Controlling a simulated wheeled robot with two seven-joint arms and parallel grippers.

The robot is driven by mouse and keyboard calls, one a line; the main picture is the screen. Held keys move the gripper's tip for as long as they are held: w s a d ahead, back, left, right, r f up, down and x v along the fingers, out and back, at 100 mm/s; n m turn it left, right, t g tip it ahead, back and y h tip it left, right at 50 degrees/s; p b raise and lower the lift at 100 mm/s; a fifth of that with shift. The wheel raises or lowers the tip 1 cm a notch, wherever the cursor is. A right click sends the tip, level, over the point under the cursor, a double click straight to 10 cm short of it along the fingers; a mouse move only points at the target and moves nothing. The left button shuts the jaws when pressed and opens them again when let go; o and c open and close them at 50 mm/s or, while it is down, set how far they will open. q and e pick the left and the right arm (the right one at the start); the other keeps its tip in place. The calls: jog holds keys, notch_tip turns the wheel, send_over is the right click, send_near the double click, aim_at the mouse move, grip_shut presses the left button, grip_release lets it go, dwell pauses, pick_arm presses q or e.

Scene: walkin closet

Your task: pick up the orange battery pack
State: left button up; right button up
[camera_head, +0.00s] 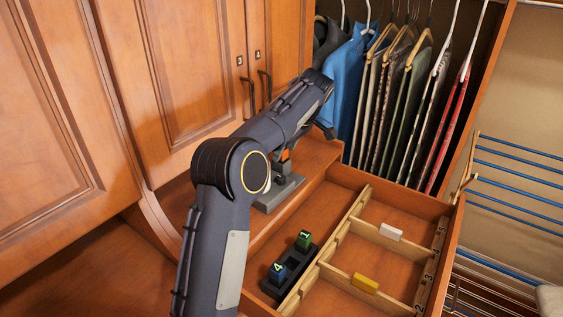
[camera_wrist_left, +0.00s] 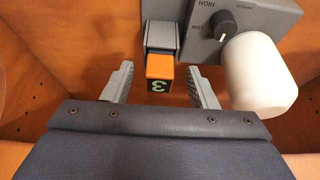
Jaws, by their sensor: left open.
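The orange battery pack (camera_wrist_left: 159,70) has a dark end marked 3 and sits at the end of a grey slot (camera_wrist_left: 161,33) on a grey device, in the left wrist view. In the head view a small orange part of it (camera_head: 286,155) shows above a grey base (camera_head: 280,193), partly behind my left arm. My left gripper (camera_wrist_left: 160,67) is open, with one finger on each side of the pack and a visible gap at both sides. Whether it is at the pack's depth is hard to tell. My right gripper is not in view.
A grey panel with a dial (camera_wrist_left: 226,22) and a white cylinder (camera_wrist_left: 259,72) are close beside the right finger. Below is a wooden drawer (camera_head: 400,205) with a black holder (camera_head: 291,268), green block (camera_head: 304,240), blue block (camera_head: 278,273), yellow block (camera_head: 365,283) and white block (camera_head: 391,232).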

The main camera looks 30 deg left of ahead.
pick_arm(q)
jog(key=shift+a+f, duration=0.15)
jog(key=shift+f, duration=0.3)
jog(key=shift+c, duration=0.2)
jog(key=c, duration=1.1)
jog(key=shift+r, duration=0.15)
